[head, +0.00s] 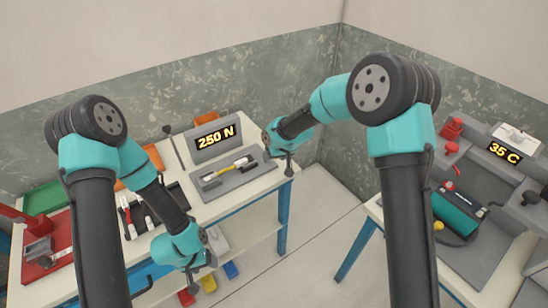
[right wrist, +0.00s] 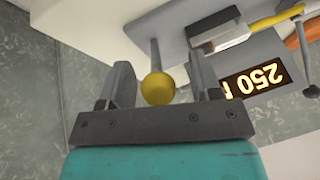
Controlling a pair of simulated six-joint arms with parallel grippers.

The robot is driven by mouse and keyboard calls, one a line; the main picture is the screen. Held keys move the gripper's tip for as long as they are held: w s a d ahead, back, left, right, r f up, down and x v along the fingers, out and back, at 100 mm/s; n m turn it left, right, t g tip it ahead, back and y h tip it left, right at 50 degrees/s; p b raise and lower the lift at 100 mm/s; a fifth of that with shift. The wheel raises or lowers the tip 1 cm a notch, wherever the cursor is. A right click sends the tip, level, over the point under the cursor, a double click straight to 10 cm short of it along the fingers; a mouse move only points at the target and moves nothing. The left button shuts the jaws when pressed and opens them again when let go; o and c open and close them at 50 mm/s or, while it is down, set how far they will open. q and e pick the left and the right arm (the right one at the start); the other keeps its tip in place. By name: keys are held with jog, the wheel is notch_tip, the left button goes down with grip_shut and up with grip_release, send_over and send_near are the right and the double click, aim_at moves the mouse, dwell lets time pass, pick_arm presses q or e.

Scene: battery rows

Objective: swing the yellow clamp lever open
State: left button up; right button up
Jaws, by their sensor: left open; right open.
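The yellow clamp lever's ball knob (right wrist: 157,88) shows in the right wrist view on a thin grey stem, beside the grey plate of the 250 N station. My right gripper (right wrist: 160,85) is open, with one finger on each side of the knob and a gap visible to both. In the head view my right gripper (head: 287,158) is at the right end of the grey plate (head: 232,180) and hides the knob. My left gripper (head: 193,272) hangs low in front of the left table; its fingers are small and partly hidden.
The 250 N display (head: 215,137) stands behind the plate, with a dark-knobbed lever (head: 167,130) to its left. A white and yellow piece (head: 240,163) lies on the plate. Open floor separates the tables.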

jog(key=v, duration=1.6)
jog(key=shift+d+r, duration=0.2)
jog(key=s+d+f+m, duration=0.1)
jog(key=s+d+f, duration=0.2)
jog(key=f, duration=0.5)
jog(key=s+d+f+m+g, duration=0.1)
jog(key=s+d+f, duration=0.25)
jog(key=f, duration=0.35)
jog(key=s+d+f+m, duration=0.15)
jog(key=s+f, duration=0.25)
jog(key=f, duration=0.4)
jog(key=s+d+f+m, duration=0.1)
jog(key=s+d+f, duration=0.2)
jog(key=s+f, duration=0.2)
jog(key=s+d+f+m+g, duration=0.1)
jog(key=s+d+f, duration=0.2)
jog(key=s+f, duration=0.3)
jog(key=s, duration=0.5)
jog(key=shift+s+d+m+g, duration=0.2)
jog(key=shift+d+m+g, duration=0.1)
jog(key=shift+d+m, duration=0.05)
